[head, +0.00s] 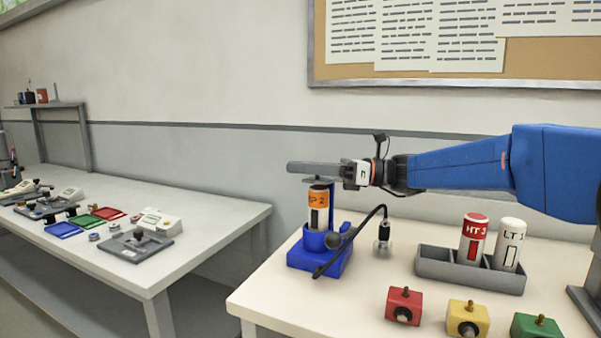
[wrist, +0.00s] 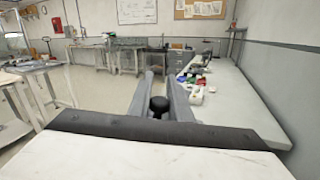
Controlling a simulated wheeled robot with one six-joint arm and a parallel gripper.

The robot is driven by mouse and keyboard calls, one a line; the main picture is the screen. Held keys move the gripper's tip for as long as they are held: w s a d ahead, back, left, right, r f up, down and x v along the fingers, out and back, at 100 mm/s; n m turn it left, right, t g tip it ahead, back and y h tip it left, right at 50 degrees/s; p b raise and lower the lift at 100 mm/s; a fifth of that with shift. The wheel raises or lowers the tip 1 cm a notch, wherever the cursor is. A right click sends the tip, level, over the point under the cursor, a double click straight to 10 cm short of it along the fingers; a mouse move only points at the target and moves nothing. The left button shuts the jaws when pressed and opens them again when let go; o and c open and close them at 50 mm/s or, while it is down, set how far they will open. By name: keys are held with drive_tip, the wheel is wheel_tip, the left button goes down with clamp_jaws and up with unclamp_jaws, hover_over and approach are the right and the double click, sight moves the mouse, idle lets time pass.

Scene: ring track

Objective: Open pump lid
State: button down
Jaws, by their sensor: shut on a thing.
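The pump is a blue stand (head: 332,262) on the near table, with a blue post behind. A cylinder with an orange label (head: 318,203) stands upright in it. A thin grey lid (head: 318,180) is level just over the cylinder, directly under my fingers; whether it touches the top is hard to tell. My gripper (head: 305,168) reaches in level from the right and is shut on the lid's knob. In the wrist view the black knob (wrist: 159,104) shows between the two fingers. The fingers hide the knob in the head view.
A black curved hose (head: 367,223) with a metal end stands beside the pump. A grey rack (head: 450,268) holds red and white cylinders to the right. Red (head: 403,304), yellow (head: 467,319) and green blocks sit in front. Another table (head: 205,250) stands left, across a gap.

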drive_tip(key=w+d+r+m+t+y, duration=0.1)
drive_tip(key=w+m+t, duration=0.4)
drive_tip(key=m, duration=0.7)
drive_tip(key=w+d+r+m+t, duration=0.1)
drive_tip(key=w+d+m+t, duration=0.2)
drive_tip(key=m, duration=0.8)
drive_tip(key=shift+w+r+m+t+y, duration=0.4)
drive_tip(key=shift+w+t, duration=0.5)
drive_tip(key=shift+w, duration=0.5)
drive_tip(key=c, duration=1.7)
unclamp_jaws()
drive_tip(key=shift+o, duration=0.2)
drive_tip(key=shift+d, duration=0.15)
drive_tip(key=v, duration=0.7)
drive_tip(key=shift+d+f, duration=0.1)
drive_tip(key=shift+f, duration=0.05)
